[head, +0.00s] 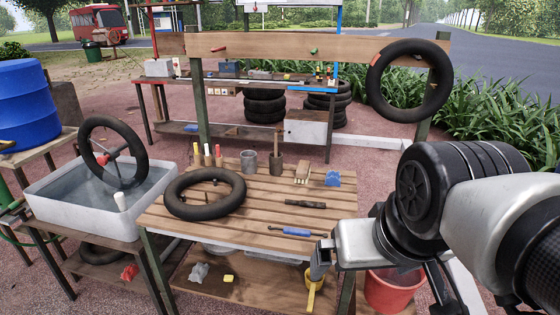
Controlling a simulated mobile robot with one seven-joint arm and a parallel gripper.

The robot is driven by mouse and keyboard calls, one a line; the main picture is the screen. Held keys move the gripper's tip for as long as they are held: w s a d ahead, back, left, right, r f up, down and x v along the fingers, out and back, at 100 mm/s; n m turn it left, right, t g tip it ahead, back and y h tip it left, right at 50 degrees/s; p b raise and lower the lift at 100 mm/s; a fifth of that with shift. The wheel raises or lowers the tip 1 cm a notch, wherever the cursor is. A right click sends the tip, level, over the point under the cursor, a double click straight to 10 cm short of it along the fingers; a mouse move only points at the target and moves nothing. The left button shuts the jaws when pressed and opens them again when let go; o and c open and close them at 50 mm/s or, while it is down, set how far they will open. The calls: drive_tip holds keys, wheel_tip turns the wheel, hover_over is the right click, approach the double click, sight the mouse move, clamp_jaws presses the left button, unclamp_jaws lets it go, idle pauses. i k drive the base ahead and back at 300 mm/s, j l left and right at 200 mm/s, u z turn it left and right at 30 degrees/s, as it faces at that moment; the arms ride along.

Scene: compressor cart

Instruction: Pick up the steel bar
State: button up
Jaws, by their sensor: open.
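Two slim tools lie on the slatted wooden table (262,215). One is a dark bar (305,203) toward the right side. The other has a blue middle and thin dark ends (297,232), and lies nearer the front edge. I cannot tell for certain which is the steel bar; the dark one looks most like a plain bar. My gripper (319,270) is at the table's front right corner, to the right of and below both tools in the picture. It is open, with its fingers pointing down, and touches neither tool. Its far finger is partly hidden.
A white water tub (95,205) is at left. A red bucket (392,290) stands below my arm. Another tyre (409,80) hangs behind.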

sight(301, 203)
drive_tip(key=i+j+z, duration=0.75)
drive_tip(key=j+z, duration=0.15)
drive_tip(key=j, duration=0.1)
